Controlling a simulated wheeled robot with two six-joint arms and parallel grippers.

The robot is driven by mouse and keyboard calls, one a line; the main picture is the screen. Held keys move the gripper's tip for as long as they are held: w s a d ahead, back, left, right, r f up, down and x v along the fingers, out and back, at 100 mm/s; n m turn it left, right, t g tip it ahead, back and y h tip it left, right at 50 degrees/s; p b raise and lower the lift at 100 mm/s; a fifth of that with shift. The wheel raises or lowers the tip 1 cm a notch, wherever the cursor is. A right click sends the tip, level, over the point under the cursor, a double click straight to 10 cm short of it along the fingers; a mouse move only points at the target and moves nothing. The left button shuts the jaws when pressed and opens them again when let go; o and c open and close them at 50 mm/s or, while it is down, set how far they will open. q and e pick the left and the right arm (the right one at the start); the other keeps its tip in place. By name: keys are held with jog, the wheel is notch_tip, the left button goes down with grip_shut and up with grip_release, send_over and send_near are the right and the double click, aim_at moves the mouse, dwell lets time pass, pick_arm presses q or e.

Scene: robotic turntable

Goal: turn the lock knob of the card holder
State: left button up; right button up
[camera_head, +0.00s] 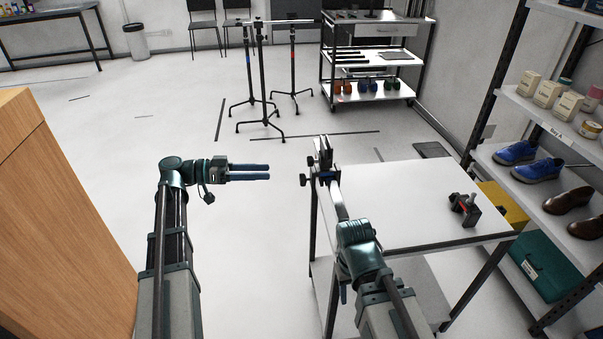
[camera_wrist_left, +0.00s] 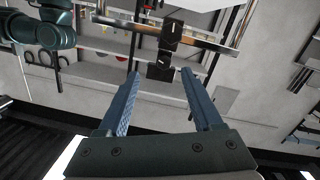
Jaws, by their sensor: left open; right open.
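The card holder seems to be the metal bar (camera_head: 339,197) with black clamp parts (camera_head: 323,152) at its far end, by the white table's left edge. Black knobs (camera_head: 305,181) stick out on its left side; I cannot tell which is the lock knob. My left gripper (camera_head: 269,172) is open and empty, left of the knobs and apart from them, pointing right. In the left wrist view, black knob parts (camera_wrist_left: 160,70) show beyond and between my open fingers (camera_wrist_left: 162,75), under a metal bar (camera_wrist_left: 150,30).
A dark clamp-like object (camera_head: 465,209) lies on the white table (camera_head: 400,190). A shelf (camera_head: 540,120) with shoes and boxes stands at right. A wooden panel (camera_head: 60,200) is at left. The floor beyond my left gripper is clear up to the stands (camera_head: 262,100).

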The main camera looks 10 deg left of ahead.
aim_at(312, 161)
pick_arm(q)
jog(key=shift+m+t+h, duration=0.3)
jog(key=shift+h, duration=0.1)
jog(key=x, duration=0.7)
jog(key=w+r+x, duration=0.1)
jog(key=x, duration=0.3)
jog(key=shift+w+d, duration=0.1)
jog(key=shift+d, duration=0.05)
grip_shut()
